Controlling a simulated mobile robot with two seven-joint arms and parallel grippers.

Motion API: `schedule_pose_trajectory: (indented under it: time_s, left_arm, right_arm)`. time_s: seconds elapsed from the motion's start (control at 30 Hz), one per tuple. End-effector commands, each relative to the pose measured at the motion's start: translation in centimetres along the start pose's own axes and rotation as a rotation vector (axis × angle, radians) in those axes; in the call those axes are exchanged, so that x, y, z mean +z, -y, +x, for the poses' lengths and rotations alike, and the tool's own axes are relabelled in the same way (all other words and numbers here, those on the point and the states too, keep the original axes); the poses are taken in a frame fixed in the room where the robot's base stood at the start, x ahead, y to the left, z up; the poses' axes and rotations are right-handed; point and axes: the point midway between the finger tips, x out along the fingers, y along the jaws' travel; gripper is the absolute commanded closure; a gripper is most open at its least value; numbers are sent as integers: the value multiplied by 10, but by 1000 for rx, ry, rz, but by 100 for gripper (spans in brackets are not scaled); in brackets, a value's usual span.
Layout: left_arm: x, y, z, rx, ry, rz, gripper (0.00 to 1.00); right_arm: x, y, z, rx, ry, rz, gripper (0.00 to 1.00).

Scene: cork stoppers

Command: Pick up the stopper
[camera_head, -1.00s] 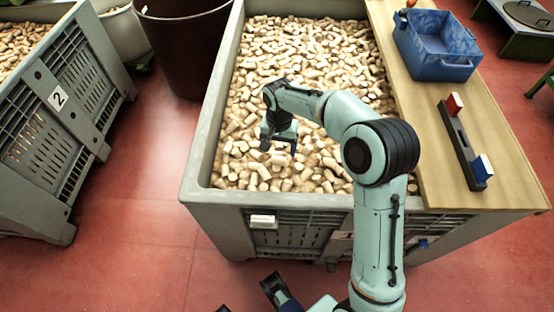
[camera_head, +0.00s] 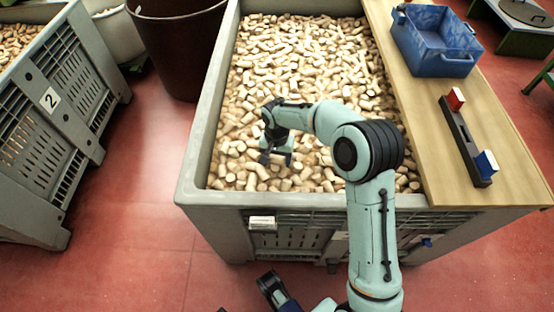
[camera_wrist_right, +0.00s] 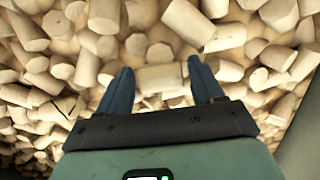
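Many pale tan cork stoppers fill a large grey crate (camera_head: 199,150). My right gripper (camera_head: 275,159) is low over the stoppers near the crate's front left part. In the right wrist view its two blue fingers (camera_wrist_right: 161,82) are apart, with one stopper (camera_wrist_right: 160,78) lying crosswise between them. Narrow gaps seem to show at the stopper's ends, and whether the fingers touch it is hard to tell. A dark part, probably of my left gripper (camera_head: 270,288), shows at the bottom edge of the head view, mostly cut off.
A wooden board (camera_head: 432,150) along the crate's right side holds a blue bin (camera_head: 437,62) and a dark bar with a red and a blue-white block (camera_head: 466,140). Another grey crate (camera_head: 70,120) stands at the left. A dark brown tub (camera_head: 178,50) stands behind, on red floor.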

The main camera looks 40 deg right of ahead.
Motion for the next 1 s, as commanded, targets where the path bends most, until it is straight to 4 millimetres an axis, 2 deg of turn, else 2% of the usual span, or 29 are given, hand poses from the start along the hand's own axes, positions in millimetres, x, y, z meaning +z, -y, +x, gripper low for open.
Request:
schedule_pose_trajectory:
  time_s: [0.03, 0.1, 0.13, 0.57, 0.67, 0.77, 1.0]
  left_arm:
    - [0, 0, 0, 0, 1, 0, 57]
    - [0, 0, 0, 0, 1, 0, 57]
    - [0, 0, 0, 0, 1, 0, 57]
    - [2, -1, -1, 0, 6, 1, 57]
    - [6, -2, -5, 1, 19, 2, 57]
    - [14, -4, -12, 3, 42, 4, 57]
    - [40, -11, -34, 7, 120, 11, 57]
  right_arm:
    - [0, 0, 0, 0, 0, 0, 52]
    - [0, 0, 0, 0, 0, 0, 74]
    - [0, 0, 0, 0, 0, 0, 78]
    - [0, 0, -5, 0, 1, -1, 78]
    - [0, 1, -18, -1, -1, -1, 78]
    - [0, 1, -41, -3, -4, -2, 78]
    - [-1, 1, -112, -5, -5, 0, 78]
